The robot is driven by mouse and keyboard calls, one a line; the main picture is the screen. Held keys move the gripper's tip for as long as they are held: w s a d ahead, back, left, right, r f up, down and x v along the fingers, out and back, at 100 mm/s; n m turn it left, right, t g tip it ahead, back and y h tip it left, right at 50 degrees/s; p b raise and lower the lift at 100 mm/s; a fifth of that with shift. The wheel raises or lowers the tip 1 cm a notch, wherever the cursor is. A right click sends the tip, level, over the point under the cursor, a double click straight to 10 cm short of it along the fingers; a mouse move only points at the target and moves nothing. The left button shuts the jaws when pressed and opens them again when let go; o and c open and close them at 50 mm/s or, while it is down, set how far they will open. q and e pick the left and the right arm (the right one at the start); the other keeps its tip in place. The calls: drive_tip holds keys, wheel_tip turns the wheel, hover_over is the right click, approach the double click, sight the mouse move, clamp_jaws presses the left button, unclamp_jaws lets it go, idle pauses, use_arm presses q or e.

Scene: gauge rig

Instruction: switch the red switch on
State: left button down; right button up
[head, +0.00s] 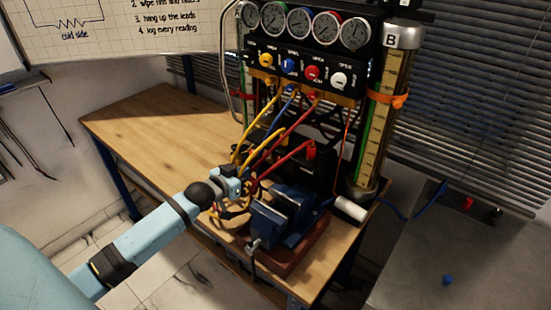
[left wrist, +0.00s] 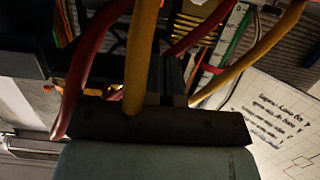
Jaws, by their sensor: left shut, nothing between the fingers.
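A row of round coloured knobs sits on the black panel under the gauges. The red one (head: 312,73) is between the blue knob (head: 289,66) and the white knob (head: 338,80). A smaller red part (head: 311,149) stands lower on the rig, above the vise; I cannot tell which red part is the switch or how it is set. My left gripper (head: 243,186) is shut and empty, low among the hoses and left of the vise, well below the panel. In the left wrist view its fingers (left wrist: 172,82) are partly hidden by hoses. My right gripper is not in view.
Yellow hoses (head: 243,140) and red hoses (head: 287,137) hang from the panel around my left gripper. A blue vise (head: 285,212) stands at the bench's front. A glass column (head: 385,110) is at the right. The wooden bench (head: 150,120) is clear at left.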

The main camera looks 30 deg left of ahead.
sight(280, 160)
use_arm(q)
drive_tip(key=shift+w, duration=0.1)
drive_tip(key=x, duration=1.3)
drive_tip(key=shift+w+p, duration=0.3)
drive_tip(key=shift+w, duration=0.1)
drive_tip(key=shift+d+f, duration=0.1)
drive_tip(key=shift+d, duration=0.05)
